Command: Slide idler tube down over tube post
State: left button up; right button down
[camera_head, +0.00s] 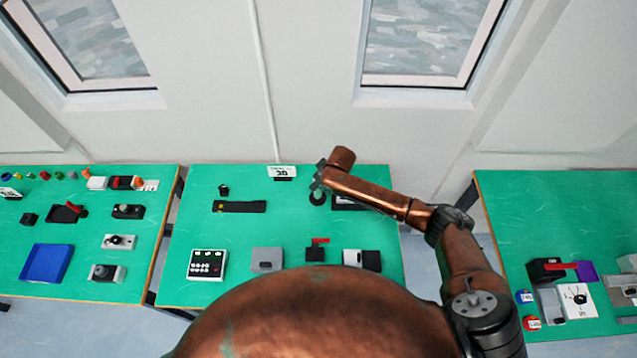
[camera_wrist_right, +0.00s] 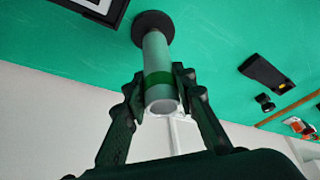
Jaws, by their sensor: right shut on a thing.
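In the right wrist view, my right gripper (camera_wrist_right: 160,76) is shut on a pale grey-green tube (camera_wrist_right: 161,95), with one finger on each side of it. The tube's near end is open, with a white rim. A darker green band crosses it between the fingertips. Beyond, a pale shaft (camera_wrist_right: 155,52) runs in line to a round black base (camera_wrist_right: 153,27) on the green table. I cannot tell where tube and post divide, or how far one covers the other. In the head view, my right gripper (camera_head: 318,180) is above the table's back right, partly hidden by its arm. My left gripper is out of view.
The middle green table (camera_head: 200,283) holds a long black device (camera_head: 239,207), a white button panel (camera_head: 207,265), a grey box (camera_head: 267,260) and a red-levered switch (camera_head: 316,251). A dark-framed item (camera_wrist_right: 97,6) lies near the black base. The wall stands close behind.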

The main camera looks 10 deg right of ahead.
jog(key=shift+f+b, duration=0.45)
jog(key=shift+f, duration=0.6)
jog(key=c, duration=1.5)
grip_release()
jog(key=v, duration=1.2)
jog(key=shift+a+r, duration=0.1)
